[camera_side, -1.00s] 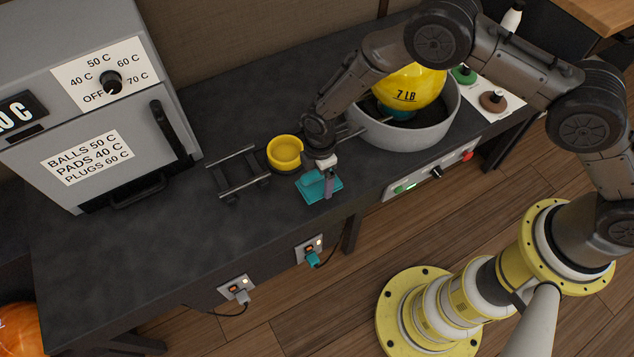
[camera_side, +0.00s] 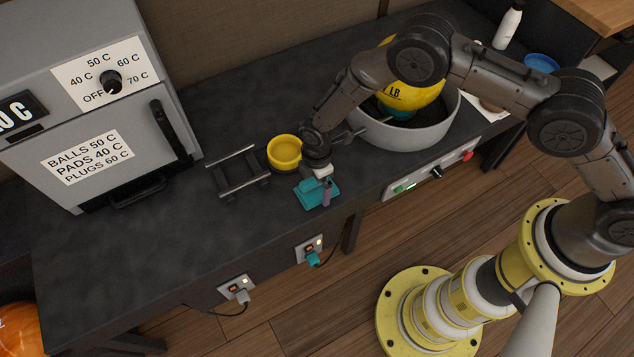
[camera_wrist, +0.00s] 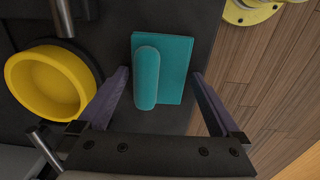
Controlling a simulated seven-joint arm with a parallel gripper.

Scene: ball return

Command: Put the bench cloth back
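The teal bench cloth (camera_side: 305,196) lies on the dark bench near its front edge. In the wrist view the cloth (camera_wrist: 178,82) is a flat rectangle with a raised, rounded fold along its left part. My gripper (camera_side: 326,192) is just above the cloth, pointing down. In the wrist view its two purple fingers (camera_wrist: 160,76) are spread wide, one on each side of the cloth, with nothing clamped between them. I cannot tell how far above the bench the fingertips are.
A yellow round cup (camera_side: 285,152) stands just behind the cloth, beside a dark rail rack (camera_side: 240,177). A grey bowl (camera_side: 405,133) holding a yellow ball (camera_side: 412,95) is to the right. A grey oven (camera_side: 70,100) stands left. The left front bench is clear.

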